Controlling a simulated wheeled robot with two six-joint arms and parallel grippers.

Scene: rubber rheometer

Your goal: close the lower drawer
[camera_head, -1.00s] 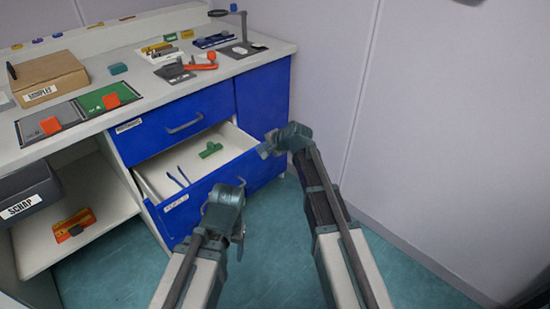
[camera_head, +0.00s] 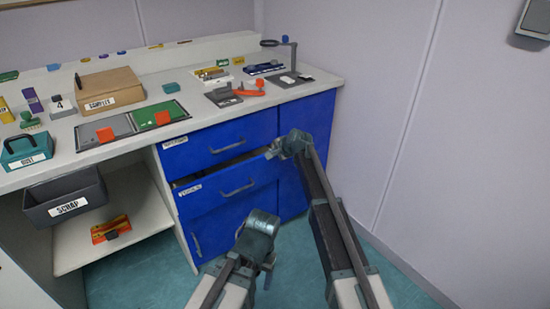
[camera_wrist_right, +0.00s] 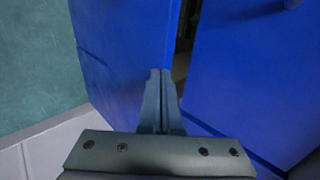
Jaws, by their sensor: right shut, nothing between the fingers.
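The lower drawer (camera_head: 212,203) has a blue front with a bar handle and a white label. In the head view it stands slightly out of the cabinet, with a narrow dark gap above its front. My right gripper (camera_head: 272,152) is at the right end of the drawer, near its top edge. In the right wrist view its fingers (camera_wrist_right: 161,100) are shut and empty, close to blue panels with a dark gap between them. Whether they touch the drawer is unclear. My left gripper (camera_head: 266,264) hangs low in front of the cabinet; its fingers are not clear.
The closed upper drawer (camera_head: 205,150) is above, and a blue cabinet door (camera_head: 306,130) is to the right. The worktop (camera_head: 190,100) holds a box, mats and tools. A grey scrap bin (camera_head: 68,207) is at the left. The wall is close on the right.

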